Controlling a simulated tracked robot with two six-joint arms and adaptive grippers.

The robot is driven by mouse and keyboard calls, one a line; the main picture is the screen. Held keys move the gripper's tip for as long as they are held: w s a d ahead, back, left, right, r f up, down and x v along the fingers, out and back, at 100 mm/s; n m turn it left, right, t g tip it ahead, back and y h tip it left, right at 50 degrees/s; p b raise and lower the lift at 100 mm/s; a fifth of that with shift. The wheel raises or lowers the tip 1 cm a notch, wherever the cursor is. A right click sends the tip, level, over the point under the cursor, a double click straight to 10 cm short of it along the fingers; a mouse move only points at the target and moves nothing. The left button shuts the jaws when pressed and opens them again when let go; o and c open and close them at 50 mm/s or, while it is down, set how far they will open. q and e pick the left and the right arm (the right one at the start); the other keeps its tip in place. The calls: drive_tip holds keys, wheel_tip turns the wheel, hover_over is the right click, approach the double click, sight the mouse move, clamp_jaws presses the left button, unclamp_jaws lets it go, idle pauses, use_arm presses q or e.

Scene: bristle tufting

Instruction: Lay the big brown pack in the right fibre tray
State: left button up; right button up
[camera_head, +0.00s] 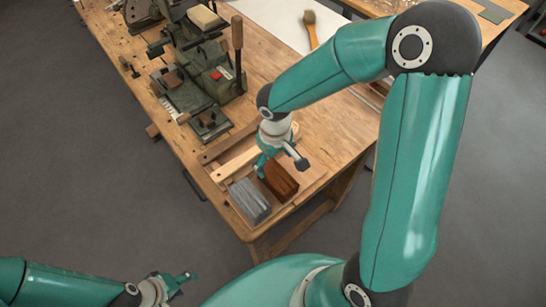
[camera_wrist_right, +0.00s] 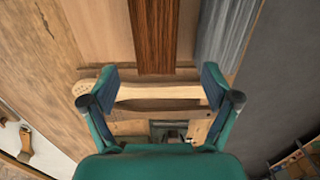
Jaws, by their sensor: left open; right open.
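The big brown pack (camera_head: 281,180), dark reddish with lengthwise grain, lies at the near end of the bench, beside a grey pack (camera_head: 250,201). In the right wrist view the brown pack (camera_wrist_right: 163,35) is ahead of the fingers and the grey pack (camera_wrist_right: 222,35) is to its right. A shallow wooden tray area (camera_head: 314,173) surrounds them; I cannot tell its compartments apart. My right gripper (camera_head: 280,162) is open and empty just above the brown pack's far end; it also shows in the right wrist view (camera_wrist_right: 159,82). My left gripper (camera_head: 180,283) is open and empty, off the bench.
A green machine (camera_head: 205,75) with a wooden lever stands farther back on the bench. Pale wooden strips (camera_head: 235,161) lie behind the packs. A brush (camera_head: 310,28) lies on a white sheet (camera_head: 275,20). Bare bench top (camera_head: 340,125) is right of my right gripper.

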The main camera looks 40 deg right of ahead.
sight(278, 176)
drive_tip(key=f+b, duration=0.2)
drive_tip(key=f, duration=0.1)
drive_tip(key=f+b, duration=0.5)
drive_tip(key=f, duration=0.1)
drive_tip(key=shift+s+d+f+b, duration=0.1)
drive_tip(key=shift+s+d+b, duration=0.2)
drive_tip(key=shift+d, duration=0.1)
drive_tip(key=shift+f+b, duration=0.6)
drive_tip(key=c, duration=1)
drive_tip(key=shift+c, duration=0.6)
drive_tip(key=shift+w, duration=0.1)
